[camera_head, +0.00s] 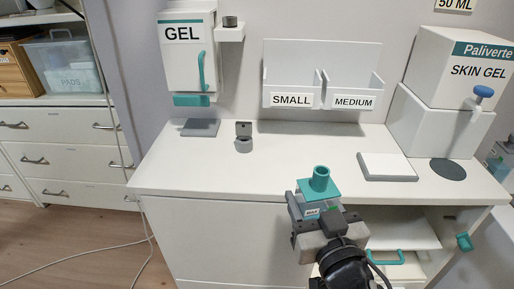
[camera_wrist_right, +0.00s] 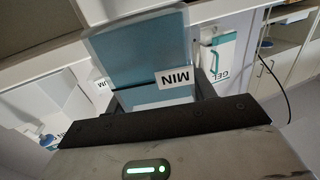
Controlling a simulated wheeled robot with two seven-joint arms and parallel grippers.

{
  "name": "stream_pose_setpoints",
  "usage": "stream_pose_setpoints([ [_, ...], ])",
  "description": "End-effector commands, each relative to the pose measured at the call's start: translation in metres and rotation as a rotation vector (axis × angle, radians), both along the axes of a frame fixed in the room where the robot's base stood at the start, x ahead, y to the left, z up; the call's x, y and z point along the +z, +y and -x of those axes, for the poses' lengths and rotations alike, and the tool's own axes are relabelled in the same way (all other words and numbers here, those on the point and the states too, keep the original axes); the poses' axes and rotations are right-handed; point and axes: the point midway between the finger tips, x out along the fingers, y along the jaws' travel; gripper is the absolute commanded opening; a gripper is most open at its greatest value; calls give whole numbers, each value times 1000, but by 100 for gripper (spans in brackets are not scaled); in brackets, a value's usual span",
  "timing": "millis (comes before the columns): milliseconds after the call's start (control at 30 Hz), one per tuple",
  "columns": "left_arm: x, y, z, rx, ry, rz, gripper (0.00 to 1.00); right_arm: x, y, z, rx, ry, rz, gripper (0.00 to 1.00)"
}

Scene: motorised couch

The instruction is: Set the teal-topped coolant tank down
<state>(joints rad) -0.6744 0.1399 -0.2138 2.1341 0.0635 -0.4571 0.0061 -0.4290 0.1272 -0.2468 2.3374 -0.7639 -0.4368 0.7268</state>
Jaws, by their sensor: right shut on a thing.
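I cannot tell how high the tank is. In the right wrist view the tank (camera_wrist_right: 140,55) fills the space between the fingers, its bluish wall and MIN label upside down. My left gripper is not in view.
A grey pad (camera_head: 200,127), a small grey holder (camera_head: 243,138), a white slab (camera_head: 387,167) and a dark disc (camera_head: 448,169) are on the counter. The GEL dispenser (camera_head: 187,60) and the SMALL/MEDIUM rack (camera_head: 320,85) are behind. The counter's middle is clear. An open shelf (camera_head: 405,236) lies below right.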

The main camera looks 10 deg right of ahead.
Motion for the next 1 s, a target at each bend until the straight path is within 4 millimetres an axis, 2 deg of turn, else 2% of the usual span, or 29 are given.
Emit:
stream_pose_setpoints([
  [33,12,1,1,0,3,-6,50,35,7,-7,4,-19,-5,22],
  [200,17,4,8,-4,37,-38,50,113,38,-19,40,-17,-5,22],
  [300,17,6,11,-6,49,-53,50,144,55,-18,80,-11,-4,22],
  [400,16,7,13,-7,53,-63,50,162,67,-16,116,-5,-3,22],
  [467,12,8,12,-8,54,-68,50,165,71,-16,128,-4,-3,22],
  [600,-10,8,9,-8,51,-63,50,155,72,-25,135,-5,-2,22],
  [733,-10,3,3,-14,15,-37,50,148,70,-41,134,-5,0,22],
  [767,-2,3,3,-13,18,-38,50,149,69,-50,132,3,4,22],
  [1000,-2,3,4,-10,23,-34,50,123,60,-109,131,4,1,22],
])
